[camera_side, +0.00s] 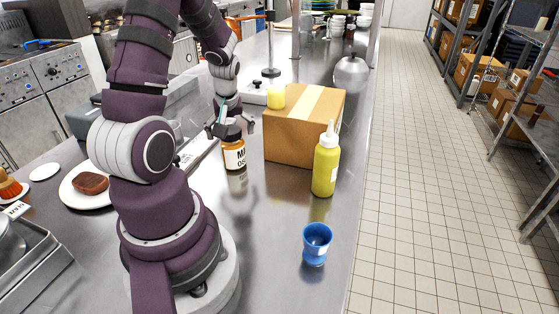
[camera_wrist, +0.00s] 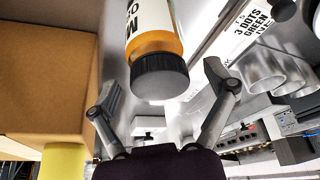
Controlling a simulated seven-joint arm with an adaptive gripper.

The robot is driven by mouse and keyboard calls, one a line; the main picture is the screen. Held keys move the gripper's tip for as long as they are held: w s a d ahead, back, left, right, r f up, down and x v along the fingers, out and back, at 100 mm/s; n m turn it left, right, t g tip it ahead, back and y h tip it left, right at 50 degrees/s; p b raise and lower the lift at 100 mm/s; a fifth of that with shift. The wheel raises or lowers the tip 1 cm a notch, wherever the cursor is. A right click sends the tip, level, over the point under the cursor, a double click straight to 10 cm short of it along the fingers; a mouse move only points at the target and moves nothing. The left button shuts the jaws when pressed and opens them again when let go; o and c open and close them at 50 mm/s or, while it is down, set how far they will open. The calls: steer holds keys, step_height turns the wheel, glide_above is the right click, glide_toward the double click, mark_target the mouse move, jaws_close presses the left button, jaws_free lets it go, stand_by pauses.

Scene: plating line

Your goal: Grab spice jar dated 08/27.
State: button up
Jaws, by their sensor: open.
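A spice jar (camera_side: 233,157) with amber contents, a black cap and a white label stands upright on the steel counter, left of the cardboard box. Its label shows "M" and a "0" below; the rest of the date is not readable. In the wrist view the jar (camera_wrist: 157,50) has its black cap toward me, between the fingers. My gripper (camera_side: 230,129) is at the jar's top in the side view, and its fingers partly hide the cap. In the wrist view my gripper (camera_wrist: 161,76) is open, with visible gaps beside the cap.
A cardboard box (camera_side: 291,140) stands close to the jar's right. A yellow squeeze bottle (camera_side: 325,170) and a blue cup (camera_side: 317,243) stand nearer the counter's right edge. A plate (camera_side: 72,201) with a brown patty lies left. A printed card (camera_wrist: 246,35) shows in the wrist view.

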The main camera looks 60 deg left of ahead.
steer(key=shift+c, duration=0.2)
steer(key=shift+r, duration=0.1)
steer(key=c, duration=1.3)
